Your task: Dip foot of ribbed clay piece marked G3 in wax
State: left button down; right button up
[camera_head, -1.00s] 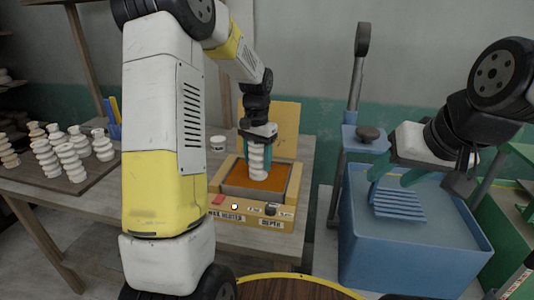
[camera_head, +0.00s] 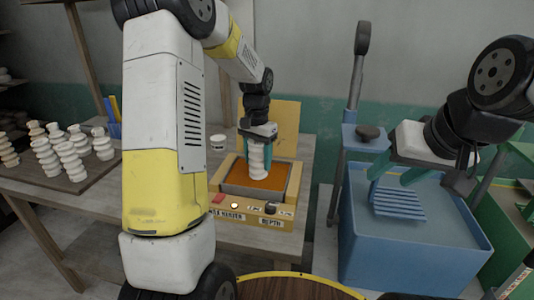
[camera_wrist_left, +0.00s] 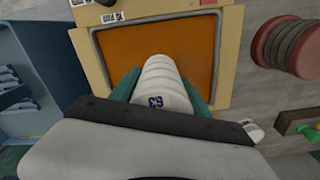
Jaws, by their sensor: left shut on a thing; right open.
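The ribbed white clay piece (camera_head: 257,160) is held upright in my left gripper (camera_head: 258,152). In the left wrist view the clay piece (camera_wrist_left: 160,88) shows a blue mark that reads like G3, between green fingers. The wax heater (camera_head: 228,203) has a tan body and a square pan of orange-brown wax (camera_head: 268,184); the wax also shows in the left wrist view (camera_wrist_left: 200,50). The piece's lower end is over the pan, at or close to the wax; I cannot tell if it touches. My right gripper (camera_head: 392,173) is open and empty above the blue tub.
Several ribbed white pieces stand on a dark board (camera_head: 85,183) at left. A small white jar (camera_head: 218,142) stands behind the heater. The blue tub (camera_head: 400,250) holds a slatted blue rack (camera_head: 400,204). A green machine (camera_head: 510,235) is at far right.

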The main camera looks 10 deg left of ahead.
pick_arm(q)
jog(key=shift+r, duration=0.1)
notch_tip(320, 180, up, 7)
dwell(1.1)
dwell(1.1)
